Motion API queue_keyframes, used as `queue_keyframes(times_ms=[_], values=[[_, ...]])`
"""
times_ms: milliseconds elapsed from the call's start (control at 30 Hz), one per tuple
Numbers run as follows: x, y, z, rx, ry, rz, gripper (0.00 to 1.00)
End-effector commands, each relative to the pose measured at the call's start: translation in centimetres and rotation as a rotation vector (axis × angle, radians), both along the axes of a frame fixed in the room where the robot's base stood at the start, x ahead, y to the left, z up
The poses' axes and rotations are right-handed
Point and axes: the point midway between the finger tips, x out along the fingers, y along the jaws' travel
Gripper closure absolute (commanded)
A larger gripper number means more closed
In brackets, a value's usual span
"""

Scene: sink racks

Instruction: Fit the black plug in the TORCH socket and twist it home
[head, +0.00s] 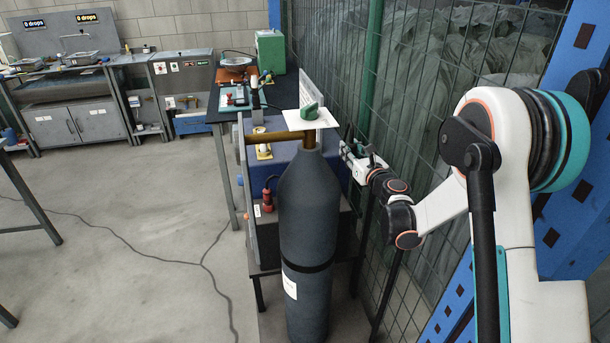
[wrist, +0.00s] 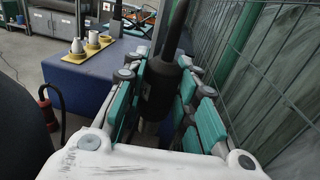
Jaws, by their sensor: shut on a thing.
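My gripper (wrist: 158,98) has its teal-padded fingers shut around the black plug (wrist: 158,85) in the wrist view. A dark cable rises from the plug's top. In the head view my gripper (head: 350,158) is right of the grey gas cylinder, beside the mesh fence, and the plug cannot be made out there. The TORCH socket cannot be identified in either view, and no socket label is readable.
The tall gas cylinder (head: 310,220) stands in front of the blue-covered bench (head: 283,160). A red plug (wrist: 43,94) hangs on a black cable at left. A yellow strip (wrist: 75,57) carries white pieces. The mesh fence (wrist: 265,70) is close on the right.

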Motion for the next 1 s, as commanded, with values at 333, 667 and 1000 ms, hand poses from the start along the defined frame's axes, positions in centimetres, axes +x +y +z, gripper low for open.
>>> queue_keyframes(times_ms=[333,667,1000], values=[[7.0,10.9,-8.6,0.001,0.000,0.426,1.00],[7.4,15.6,-12.7,0.002,0.000,0.651,1.00],[7.4,15.9,-12.8,0.002,0.000,0.666,1.00]])
